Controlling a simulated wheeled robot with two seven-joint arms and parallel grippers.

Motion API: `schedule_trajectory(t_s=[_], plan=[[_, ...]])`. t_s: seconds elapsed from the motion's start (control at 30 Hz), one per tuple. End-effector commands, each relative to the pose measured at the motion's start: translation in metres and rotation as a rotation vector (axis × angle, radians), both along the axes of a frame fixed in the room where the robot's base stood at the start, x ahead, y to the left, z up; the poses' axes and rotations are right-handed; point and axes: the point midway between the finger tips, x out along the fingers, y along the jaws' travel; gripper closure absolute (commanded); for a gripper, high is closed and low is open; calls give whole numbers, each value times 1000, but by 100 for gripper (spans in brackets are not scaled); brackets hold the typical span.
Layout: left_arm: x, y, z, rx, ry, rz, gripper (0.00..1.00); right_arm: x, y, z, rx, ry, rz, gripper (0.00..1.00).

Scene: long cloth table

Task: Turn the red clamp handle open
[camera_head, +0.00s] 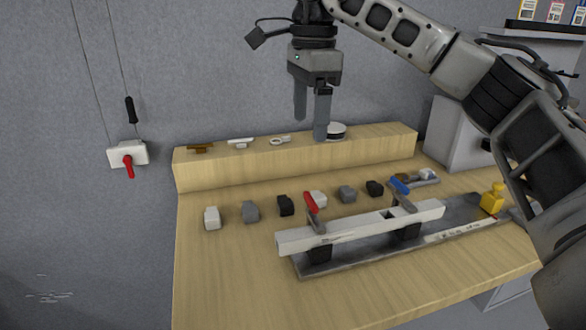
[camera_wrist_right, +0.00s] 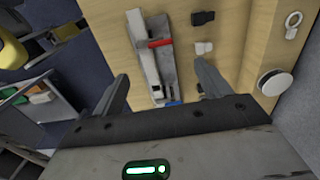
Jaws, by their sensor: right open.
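The red clamp handle (camera_head: 310,202) stands up, leaning slightly, on the left part of a long pale bar fixture (camera_head: 345,232) on the wooden table. In the right wrist view the red handle (camera_wrist_right: 160,43) shows near the top, ahead of the fingers. A blue clamp handle (camera_head: 400,185) sits further right on the same bar. My right gripper (camera_head: 311,118) points down, open and empty, high above and behind the fixture, near the raised back shelf. It also shows in the right wrist view (camera_wrist_right: 163,85) with its fingers apart. My left gripper is not in view.
Several small grey, black and white blocks (camera_head: 285,205) stand behind the bar. A yellow block (camera_head: 492,199) is at the right. The raised wooden shelf (camera_head: 225,170) holds small parts and a round white-topped object (camera_head: 336,130). A wall switch with a red lever (camera_head: 128,165) hangs at left.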

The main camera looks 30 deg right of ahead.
Motion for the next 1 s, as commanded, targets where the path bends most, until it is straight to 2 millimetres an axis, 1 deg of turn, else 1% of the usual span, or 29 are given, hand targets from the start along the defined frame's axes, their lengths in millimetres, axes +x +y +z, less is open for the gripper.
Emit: schedule_trajectory(t_s=[0.07, 0.17, 0.37, 0.4, 0.7, 0.9, 1.0], plan=[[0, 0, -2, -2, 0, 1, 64, -2, -7, -1, -24, 5, -10, 24], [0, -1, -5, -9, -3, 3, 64, -3, -8, -14, -27, 9, -9, 24], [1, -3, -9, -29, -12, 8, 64, -3, -7, -55, -25, 10, -9, 24], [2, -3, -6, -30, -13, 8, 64, -3, -8, -61, -25, 8, -11, 24], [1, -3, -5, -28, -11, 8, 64, -3, -7, -122, -25, 7, -9, 24], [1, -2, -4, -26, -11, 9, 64, -3, -7, -147, -22, 5, -9, 24], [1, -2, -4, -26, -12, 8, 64, -3, -6, -152, -23, 4, -9, 24]])
